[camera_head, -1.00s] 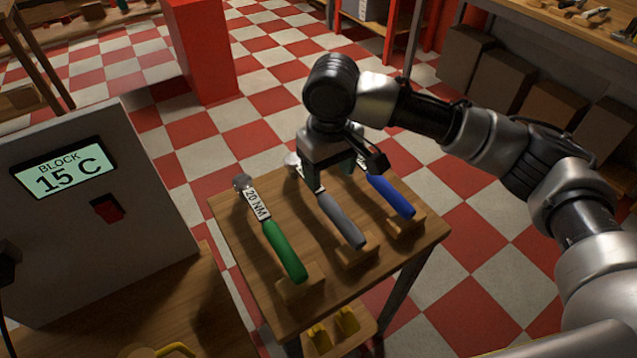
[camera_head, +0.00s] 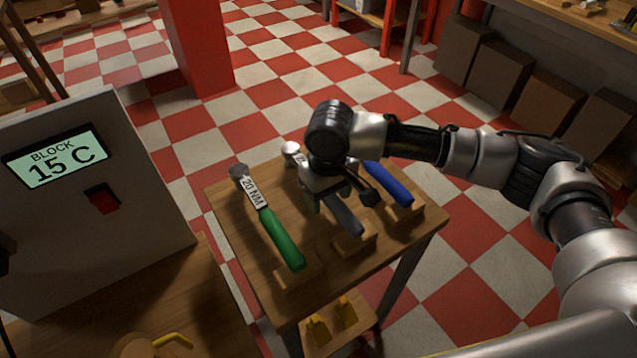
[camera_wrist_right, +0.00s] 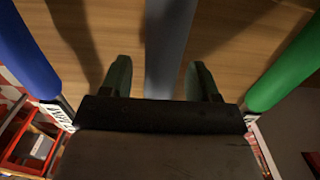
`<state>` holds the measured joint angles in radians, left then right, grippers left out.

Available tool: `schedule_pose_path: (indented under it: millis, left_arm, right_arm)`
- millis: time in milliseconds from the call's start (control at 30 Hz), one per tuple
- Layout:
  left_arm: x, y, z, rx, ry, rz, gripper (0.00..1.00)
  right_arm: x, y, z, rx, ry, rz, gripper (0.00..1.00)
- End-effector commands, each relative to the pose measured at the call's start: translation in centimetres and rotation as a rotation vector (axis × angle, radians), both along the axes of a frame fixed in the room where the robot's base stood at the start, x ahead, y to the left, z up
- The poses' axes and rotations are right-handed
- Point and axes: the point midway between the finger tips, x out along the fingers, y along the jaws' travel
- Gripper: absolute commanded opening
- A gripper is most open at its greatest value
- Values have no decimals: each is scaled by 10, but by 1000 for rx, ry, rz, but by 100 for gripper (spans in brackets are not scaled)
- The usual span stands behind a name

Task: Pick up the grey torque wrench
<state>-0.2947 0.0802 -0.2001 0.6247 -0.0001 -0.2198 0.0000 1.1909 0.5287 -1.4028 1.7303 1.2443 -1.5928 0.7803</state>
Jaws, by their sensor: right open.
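The grey torque wrench (camera_head: 345,217) lies on a small wooden table, between a green-handled wrench (camera_head: 282,240) and a blue-handled wrench (camera_head: 389,184). My right gripper (camera_head: 328,204) is over the grey wrench and hides its middle part. In the right wrist view the two fingers of my right gripper (camera_wrist_right: 159,80) are apart, with the grey handle (camera_wrist_right: 168,45) running between them. I cannot tell whether a finger touches it. The blue handle (camera_wrist_right: 25,50) is at the left there and the green handle (camera_wrist_right: 287,68) at the right. My left gripper does not show.
The wrenches rest on wooden blocks on the table (camera_head: 230,215). A grey box with a "BLOCK 15 C" display (camera_head: 57,156) stands at the left. A red post (camera_head: 197,45) is behind. Yellow items (camera_head: 333,318) lie on the lower shelf.

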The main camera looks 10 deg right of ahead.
Motion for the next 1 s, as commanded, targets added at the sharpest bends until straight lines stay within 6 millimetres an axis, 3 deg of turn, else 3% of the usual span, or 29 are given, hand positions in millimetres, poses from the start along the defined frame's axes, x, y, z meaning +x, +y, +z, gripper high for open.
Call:
schedule_pose_path:
  millis: [67,400,767,1000]
  left_arm:
    - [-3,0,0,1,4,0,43]
    - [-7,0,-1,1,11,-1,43]
    - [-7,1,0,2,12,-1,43]
    - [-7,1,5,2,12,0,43]
  right_arm:
    - [0,0,0,0,0,0,55]
    - [0,0,1,0,0,0,3]
    - [1,0,7,1,-3,0,3]
    - [1,1,37,4,-4,0,3]
